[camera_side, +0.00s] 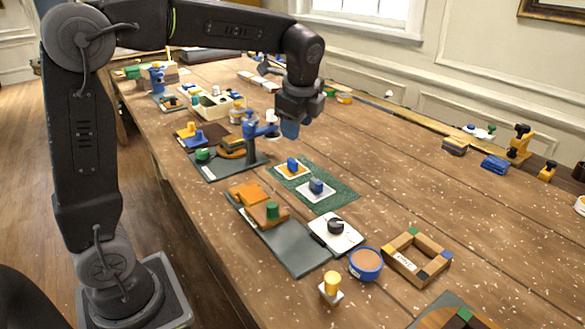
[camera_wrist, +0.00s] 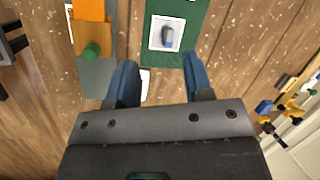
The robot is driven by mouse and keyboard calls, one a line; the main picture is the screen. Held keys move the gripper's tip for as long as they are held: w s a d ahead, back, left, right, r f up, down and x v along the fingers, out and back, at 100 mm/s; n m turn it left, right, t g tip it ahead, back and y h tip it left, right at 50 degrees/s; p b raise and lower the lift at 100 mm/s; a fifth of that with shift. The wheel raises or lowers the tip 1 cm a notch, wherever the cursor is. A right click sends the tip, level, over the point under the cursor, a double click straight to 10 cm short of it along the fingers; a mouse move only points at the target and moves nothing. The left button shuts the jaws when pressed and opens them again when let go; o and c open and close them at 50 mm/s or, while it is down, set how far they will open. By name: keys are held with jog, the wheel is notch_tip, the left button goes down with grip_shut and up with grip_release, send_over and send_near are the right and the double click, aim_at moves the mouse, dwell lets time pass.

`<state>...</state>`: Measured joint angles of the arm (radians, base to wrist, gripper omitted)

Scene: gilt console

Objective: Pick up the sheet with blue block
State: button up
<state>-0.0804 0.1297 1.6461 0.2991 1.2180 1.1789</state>
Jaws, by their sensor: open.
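A pale sheet with a yellowish edge and a bright blue block (camera_side: 292,164) on it lies on the far part of a green mat (camera_side: 343,190) in the side view. Nearer on the same mat is a white sheet (camera_side: 327,196) with a grey-blue block (camera_side: 316,186). The white sheet also shows in the wrist view (camera_wrist: 154,43), ahead of my fingers. My gripper (camera_side: 290,129) hangs above the table with its fingers pointing down. In the wrist view its blue fingers (camera_wrist: 160,78) are apart with nothing held between them.
A grey board with orange blocks (camera_side: 245,193) and a green cylinder (camera_side: 271,210) lies left of the mat. A white plate with a black knob (camera_side: 336,226), a blue round pot (camera_side: 366,262) and a wooden frame (camera_side: 416,257) stand nearer. The table right of the mat is clear.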

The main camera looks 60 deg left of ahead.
jog(key=w+a+f+m+g+y, duration=0.1)
jog(key=w+a+f+m+g, duration=0.1)
jog(key=w+a+f+m, duration=0.35)
send_near(293, 161)
jog(key=shift+n, duration=0.45)
jog(key=x, duration=0.4)
jog(key=shift+w+d+f, duration=0.2)
jog(key=shift+d+f, duration=0.15)
jog(key=x, duration=0.2)
jog(key=a+x, duration=0.1)
jog(key=x, duration=0.1)
jog(key=shift+s+r, duration=0.1)
jog(key=shift+s, duration=0.1)
jog(key=shift+a+f, duration=0.15)
jog(key=shift+f, duration=0.35)
jog(key=shift+c, duration=0.5)
grip_shut()
